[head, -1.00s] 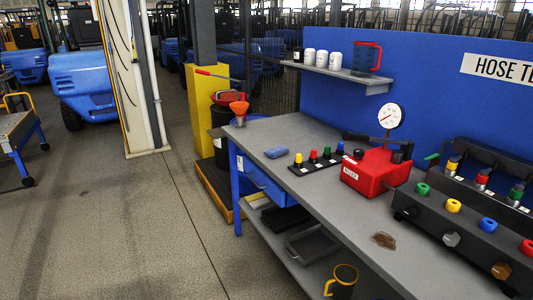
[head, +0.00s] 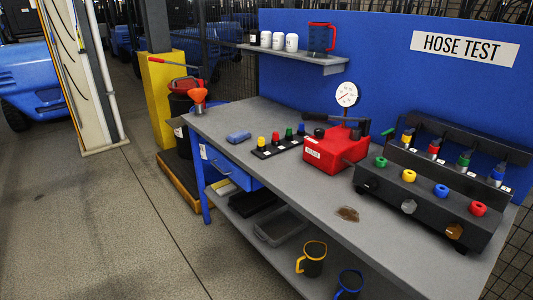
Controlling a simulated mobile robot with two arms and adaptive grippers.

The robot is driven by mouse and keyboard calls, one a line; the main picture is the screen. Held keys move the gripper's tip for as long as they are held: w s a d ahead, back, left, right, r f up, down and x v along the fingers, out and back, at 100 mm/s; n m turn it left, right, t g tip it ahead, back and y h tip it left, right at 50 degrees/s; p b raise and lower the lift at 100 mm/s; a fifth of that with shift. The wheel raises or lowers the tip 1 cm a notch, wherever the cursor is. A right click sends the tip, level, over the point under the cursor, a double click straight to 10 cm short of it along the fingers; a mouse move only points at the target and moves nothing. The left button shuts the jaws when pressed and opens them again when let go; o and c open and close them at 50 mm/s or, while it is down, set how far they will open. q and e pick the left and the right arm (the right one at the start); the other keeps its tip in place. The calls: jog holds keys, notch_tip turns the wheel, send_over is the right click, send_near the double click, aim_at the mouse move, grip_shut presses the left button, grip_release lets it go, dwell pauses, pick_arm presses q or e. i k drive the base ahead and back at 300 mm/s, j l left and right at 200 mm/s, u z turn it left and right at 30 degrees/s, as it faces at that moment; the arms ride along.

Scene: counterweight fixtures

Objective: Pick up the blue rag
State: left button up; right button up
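The blue rag (head: 238,137) lies folded on the grey workbench top (head: 290,197), toward its far left part. It is left of a black strip holding several coloured caps (head: 277,146). Nothing covers the rag. Neither of my grippers shows in the head view.
A red tester box with a gauge (head: 335,150) and a dark manifold with coloured knobs (head: 425,195) stand on the bench. A brown spill (head: 347,214) marks its top. An orange funnel (head: 198,95) is by the far left corner. The floor (head: 110,220) left of the bench is clear.

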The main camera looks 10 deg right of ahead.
aim_at(235, 138)
jog(key=i+j+z, duration=0.1)
jog(key=z, duration=0.35)
jog(key=i+j+z, duration=0.2)
jog(key=z, duration=0.25)
jog(key=i+j, duration=0.05)
jog(key=i, duration=0.05)
